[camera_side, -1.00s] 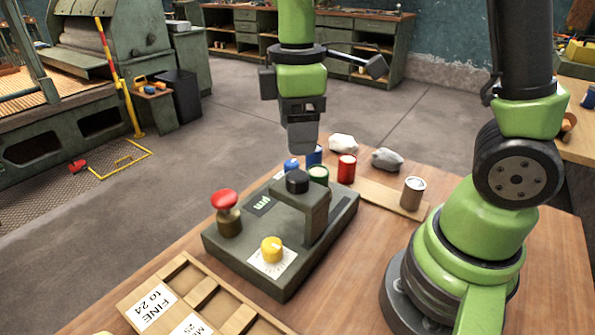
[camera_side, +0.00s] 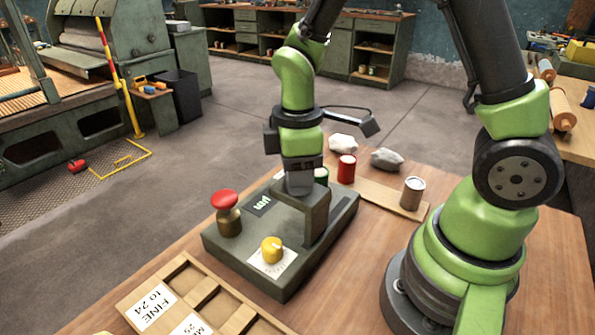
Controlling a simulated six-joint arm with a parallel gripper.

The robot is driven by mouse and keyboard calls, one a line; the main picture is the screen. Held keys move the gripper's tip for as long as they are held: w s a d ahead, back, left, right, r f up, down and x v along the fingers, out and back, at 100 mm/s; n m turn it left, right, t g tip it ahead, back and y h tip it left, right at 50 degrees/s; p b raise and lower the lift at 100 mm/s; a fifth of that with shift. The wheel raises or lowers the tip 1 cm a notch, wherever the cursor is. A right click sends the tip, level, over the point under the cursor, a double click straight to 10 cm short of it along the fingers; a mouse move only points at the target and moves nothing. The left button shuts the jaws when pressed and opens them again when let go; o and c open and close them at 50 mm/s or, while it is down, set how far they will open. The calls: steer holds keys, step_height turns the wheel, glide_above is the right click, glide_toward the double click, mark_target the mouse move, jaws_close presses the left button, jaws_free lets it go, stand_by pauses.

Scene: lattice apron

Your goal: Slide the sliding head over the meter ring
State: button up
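A grey-green instrument (camera_side: 237,257) stands on the wooden table. It carries a dark upright arm, which I take for the sliding head (camera_side: 316,218). My gripper (camera_side: 299,187) points down right at the top of this head, where its black knob is hidden behind the gripper. The fingers cannot be made out, so I cannot tell whether they are open or closed on the knob. No part is clearly recognisable as the meter ring. A yellow knob (camera_side: 272,248) on a white dial plate and a small display (camera_side: 262,205) are on the instrument's top.
A red mushroom button (camera_side: 225,201) stands at the instrument's left. Behind it are a red can (camera_side: 346,169), a partly hidden green can (camera_side: 321,176) and two stones (camera_side: 386,159). A metal can (camera_side: 412,193) stands on a wooden strip. A compartmented wooden tray (camera_side: 180,265) lies in front.

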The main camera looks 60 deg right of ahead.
jaws_close()
steer(key=d, duration=0.9)
steer(key=shift+d, duration=0.1)
steer(key=o, duration=0.7)
jaws_free()
steer(key=shift+o, duration=0.2)
steer(key=shift+r, duration=0.1)
step_height(320, 180, up, 10)
